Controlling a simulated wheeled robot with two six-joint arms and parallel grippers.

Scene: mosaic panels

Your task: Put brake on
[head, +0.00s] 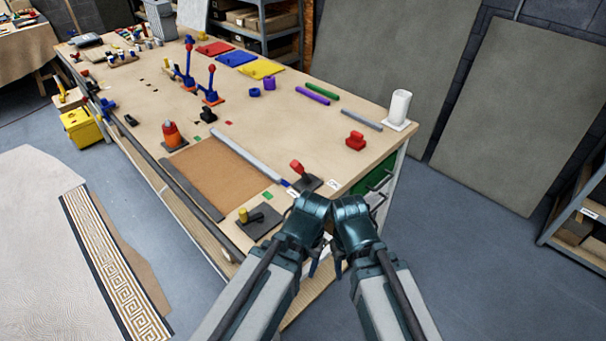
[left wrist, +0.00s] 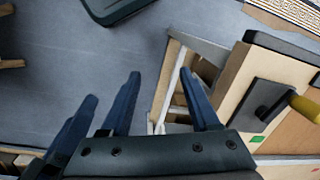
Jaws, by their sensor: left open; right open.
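A lever with a red handle (head: 297,167) stands on a dark plate near the bench's front edge, with small white labels beside it. A lever with a yellow knob (head: 243,213) lies low on another dark plate (head: 262,224) to its left; it also shows at the right of the left wrist view (left wrist: 303,106). I cannot tell which lever is the brake. My left gripper (head: 315,264) and right gripper (head: 338,266) hang side by side off the bench's near corner, open and apart from both levers. The left gripper's open, empty fingers (left wrist: 160,74) show over the floor.
A brown panel (head: 215,168) lies on the bench (head: 305,120) between grey rails. Green drawers (head: 375,180) are under the right side. The floor on the right (head: 490,260) is clear.

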